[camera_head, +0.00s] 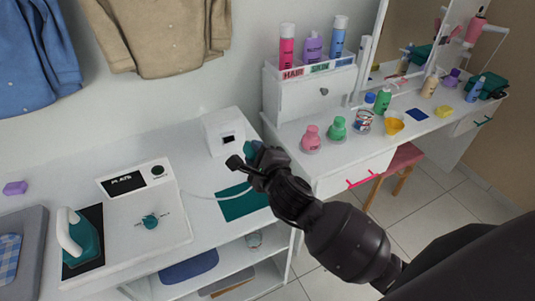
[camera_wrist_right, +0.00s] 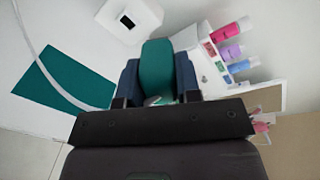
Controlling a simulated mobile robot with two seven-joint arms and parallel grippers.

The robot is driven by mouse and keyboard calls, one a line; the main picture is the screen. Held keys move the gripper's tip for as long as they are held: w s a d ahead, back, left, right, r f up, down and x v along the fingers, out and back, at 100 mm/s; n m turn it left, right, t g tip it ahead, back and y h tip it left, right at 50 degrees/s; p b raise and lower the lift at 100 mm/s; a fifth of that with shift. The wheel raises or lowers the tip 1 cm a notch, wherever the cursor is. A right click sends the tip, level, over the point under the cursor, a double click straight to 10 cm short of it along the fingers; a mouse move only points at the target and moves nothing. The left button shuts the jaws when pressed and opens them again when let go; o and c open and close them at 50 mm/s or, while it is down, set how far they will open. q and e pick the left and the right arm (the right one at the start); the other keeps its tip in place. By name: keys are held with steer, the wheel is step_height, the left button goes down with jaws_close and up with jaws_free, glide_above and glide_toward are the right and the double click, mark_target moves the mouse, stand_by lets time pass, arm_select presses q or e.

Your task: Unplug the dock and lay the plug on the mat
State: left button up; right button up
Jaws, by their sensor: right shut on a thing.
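My right gripper (camera_head: 256,160) is shut on the teal plug (camera_head: 251,148). The plug also shows between the two fingers in the right wrist view (camera_wrist_right: 157,68). The plug is apart from the white socket box (camera_head: 223,133), whose dark opening faces front. The teal mat (camera_head: 240,203) lies flat on the white top, below and left of the gripper, and is bare except for the cable near it. A pale cable (camera_head: 208,196) runs from the dock (camera_head: 145,212) towards the plug; its end at the plug is hidden. My left gripper is out of view.
A teal iron (camera_head: 82,238) stands on the dock's left side. A white vanity (camera_head: 333,150) with bottles and jars stands to the right of the gripper. Open shelves (camera_head: 235,272) lie below the front edge. Shirts hang at the back left.

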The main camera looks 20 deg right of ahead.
steer(key=shift+w+a+f+m+g+p, duration=0.3)
steer(key=shift+w+f+m, duration=0.5)
steer(key=shift+f+m, duration=1.55)
steer(key=shift+w+a+f+m+g+p, duration=0.35)
steer(key=shift+w+f+m, duration=0.5)
steer(key=shift+f+m, duration=1.5)
steer(key=shift+w+a+f+m+g+p, duration=0.25)
steer(key=shift+w+f+m, duration=0.85)
steer(key=shift+f, duration=2.2)
steer(key=f, duration=0.1)
steer(key=f+b, duration=0.1)
steer(key=b, duration=0.1)
steer(key=shift+s+d+f+m, duration=0.1)
steer(key=shift+s+f+m, duration=0.2)
steer(key=shift+f, duration=0.1)
arm_select(q)
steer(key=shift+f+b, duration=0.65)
steer(key=shift+b, duration=0.1)
arm_select(e)
steer(key=shift+f, duration=0.65)
steer(key=o, duration=1.4)
